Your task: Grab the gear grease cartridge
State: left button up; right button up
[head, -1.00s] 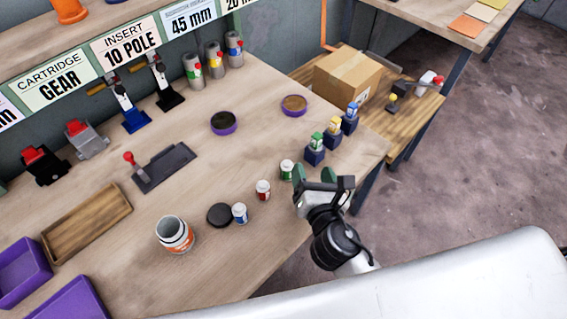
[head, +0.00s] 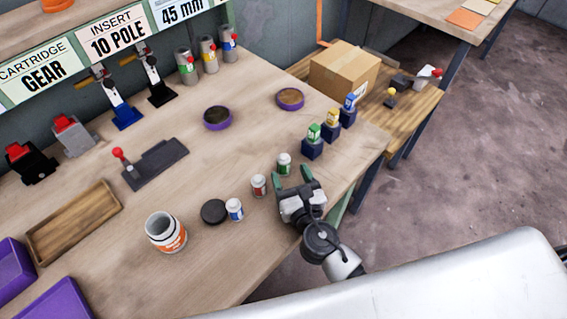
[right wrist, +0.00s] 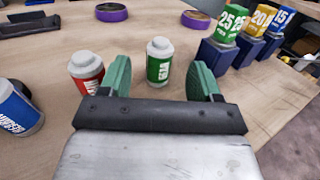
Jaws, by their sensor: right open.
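A small white cartridge with a green label (head: 284,165) stands upright near the table's right edge. It also shows in the right wrist view (right wrist: 159,62), with short lettering on the label that looks like GEAR. My right gripper (head: 291,175) is open, with its green fingers low over the table. In the right wrist view the green-labelled cartridge stands just ahead of the gap between the fingers, and nothing is gripped. A red-labelled cartridge (head: 259,186) and a blue-labelled one (head: 235,209) stand to its left. My left gripper is not in view.
Several dark blue blocks with coloured tops, one green-topped (head: 313,142), stand behind and right of the cartridge. A round black lid (head: 214,211), an orange-banded white jar (head: 165,233) and purple-rimmed dishes (head: 217,118) are also on the table. The red cartridge is close to the left finger.

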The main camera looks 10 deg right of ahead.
aim_at(286, 165)
jog(key=w, duration=0.5)
jog(key=shift+a, duration=0.25)
jog(key=shift+s, duration=0.1)
jog(key=c, duration=1)
jog(key=shift+r, duration=0.1)
